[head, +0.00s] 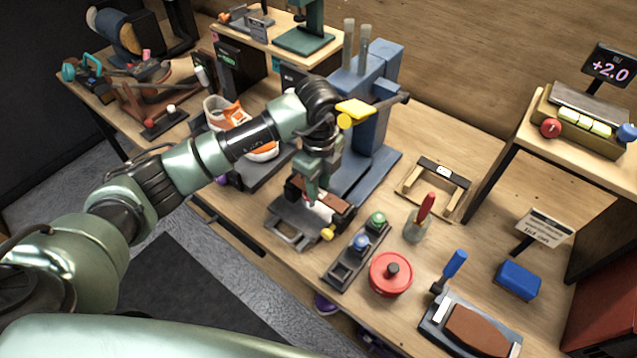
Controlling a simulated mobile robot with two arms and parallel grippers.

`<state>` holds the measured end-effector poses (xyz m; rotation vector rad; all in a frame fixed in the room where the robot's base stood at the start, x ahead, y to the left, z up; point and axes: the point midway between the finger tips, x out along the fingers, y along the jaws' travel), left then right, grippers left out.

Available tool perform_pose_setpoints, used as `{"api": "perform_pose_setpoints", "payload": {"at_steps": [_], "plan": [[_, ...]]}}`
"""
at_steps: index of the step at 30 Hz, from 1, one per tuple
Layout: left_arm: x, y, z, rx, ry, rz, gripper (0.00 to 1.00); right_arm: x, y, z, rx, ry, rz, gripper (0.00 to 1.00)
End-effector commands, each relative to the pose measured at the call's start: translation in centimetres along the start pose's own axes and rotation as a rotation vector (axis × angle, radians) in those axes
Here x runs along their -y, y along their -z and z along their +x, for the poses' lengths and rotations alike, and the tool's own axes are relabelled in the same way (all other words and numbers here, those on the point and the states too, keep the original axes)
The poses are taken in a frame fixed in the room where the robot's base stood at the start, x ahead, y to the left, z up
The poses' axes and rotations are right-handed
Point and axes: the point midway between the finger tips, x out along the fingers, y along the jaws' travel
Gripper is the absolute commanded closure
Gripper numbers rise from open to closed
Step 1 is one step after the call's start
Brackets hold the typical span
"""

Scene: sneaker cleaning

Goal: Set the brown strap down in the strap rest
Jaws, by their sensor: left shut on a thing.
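My left gripper (314,197) reaches in from the left and points down at the middle of the bench. It is shut on the brown strap (338,211), a dark brown piece showing on both sides of the fingers. The fingers hide the strap's middle. The strap is over or on a grey metal holder (290,229) with a cut-out handle; I cannot tell whether they touch. A yellow knob (328,233) is at the holder's near right. No label marks the strap rest; a wooden frame with a dark labelled bar (443,171) lies empty to the right. My right gripper is not in view.
A blue press (370,130) stands right behind the gripper. An orange-white sneaker (228,113) is left of it.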

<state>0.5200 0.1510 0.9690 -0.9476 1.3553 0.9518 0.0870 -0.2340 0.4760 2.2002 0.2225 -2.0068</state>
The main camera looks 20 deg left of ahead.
Motion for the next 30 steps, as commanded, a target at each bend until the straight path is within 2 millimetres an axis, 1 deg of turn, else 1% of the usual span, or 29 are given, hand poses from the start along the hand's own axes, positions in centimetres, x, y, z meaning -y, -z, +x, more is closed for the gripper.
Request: {"api": "perform_pose_setpoints", "payload": {"at_steps": [3,4,5,6,7,16,19,23,27,30], "plan": [[0.0,0.0,0.4,0.000,0.000,0.000,1.00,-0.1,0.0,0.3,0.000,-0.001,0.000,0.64],[0.0,0.0,0.4,0.000,0.000,0.000,0.69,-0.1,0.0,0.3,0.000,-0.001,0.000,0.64],[0.0,0.0,0.3,0.000,0.000,0.000,0.61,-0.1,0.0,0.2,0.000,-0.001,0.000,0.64],[0.0,0.0,0.3,0.000,0.000,0.000,0.50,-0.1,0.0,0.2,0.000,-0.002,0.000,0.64],[0.0,0.0,0.3,0.000,0.000,0.000,0.46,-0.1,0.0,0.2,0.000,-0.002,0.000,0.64],[0.0,0.0,0.2,0.000,0.000,0.000,0.46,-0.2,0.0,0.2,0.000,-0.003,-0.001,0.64],[0.1,0.0,-0.3,0.001,0.001,0.000,0.46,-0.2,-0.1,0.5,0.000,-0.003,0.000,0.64],[0.1,0.0,-2.2,0.001,0.005,0.001,0.46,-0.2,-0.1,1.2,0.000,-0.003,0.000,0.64],[0.1,0.0,-4.7,0.002,0.005,0.000,0.46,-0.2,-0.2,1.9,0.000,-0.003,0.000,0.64],[0.1,0.0,-6.1,0.001,0.003,0.000,0.46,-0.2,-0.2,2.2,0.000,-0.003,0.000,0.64]]}}
